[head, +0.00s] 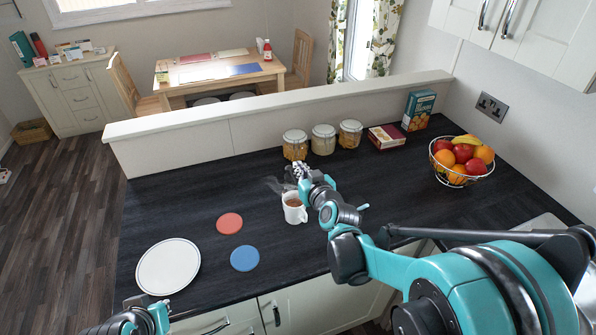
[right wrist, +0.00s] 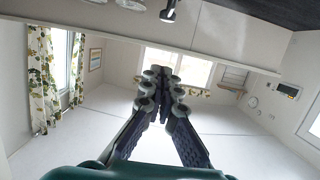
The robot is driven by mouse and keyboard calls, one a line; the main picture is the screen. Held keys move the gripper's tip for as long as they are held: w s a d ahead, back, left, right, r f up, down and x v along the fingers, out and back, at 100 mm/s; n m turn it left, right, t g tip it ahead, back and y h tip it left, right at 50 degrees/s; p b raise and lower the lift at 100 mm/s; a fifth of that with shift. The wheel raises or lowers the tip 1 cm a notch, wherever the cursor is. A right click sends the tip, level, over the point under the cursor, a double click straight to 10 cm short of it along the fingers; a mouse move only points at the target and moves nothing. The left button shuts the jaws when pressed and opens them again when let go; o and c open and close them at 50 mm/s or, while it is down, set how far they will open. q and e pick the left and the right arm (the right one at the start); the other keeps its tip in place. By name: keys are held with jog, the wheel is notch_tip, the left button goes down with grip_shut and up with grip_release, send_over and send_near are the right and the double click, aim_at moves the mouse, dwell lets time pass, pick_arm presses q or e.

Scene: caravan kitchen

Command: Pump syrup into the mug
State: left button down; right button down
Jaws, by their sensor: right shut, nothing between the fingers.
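A white mug (head: 296,215) with brown liquid in it stands upright on the dark counter in the head view. My right gripper (head: 299,171) is just behind and above the mug, its fingers shut with nothing between them; the closed fingers also show in the right wrist view (right wrist: 162,78). A faint dark shape (head: 272,184) lies left of the fingers; I cannot tell if it is the syrup bottle. In the right wrist view, a dark and chrome pump-like top (right wrist: 168,12) shows at the upper edge. My left gripper (head: 148,318) is partly in view at the lower left, its fingers unclear.
Jars (head: 323,139) stand behind the gripper by the low wall (head: 270,107). Boxes (head: 418,110) and a fruit basket (head: 461,160) are to the right. A red coaster (head: 229,223), blue coaster (head: 245,258) and white plate (head: 168,267) lie left. The far-left counter is clear.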

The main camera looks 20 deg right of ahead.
jog(key=b, duration=0.1)
send_over(291, 173)
jog(key=shift+s+f, duration=0.2)
jog(key=shift+f, duration=0.85)
jog(key=shift+w+f+b, duration=0.2)
jog(key=shift+f+b, duration=0.5)
jog(key=shift+f, duration=1.25)
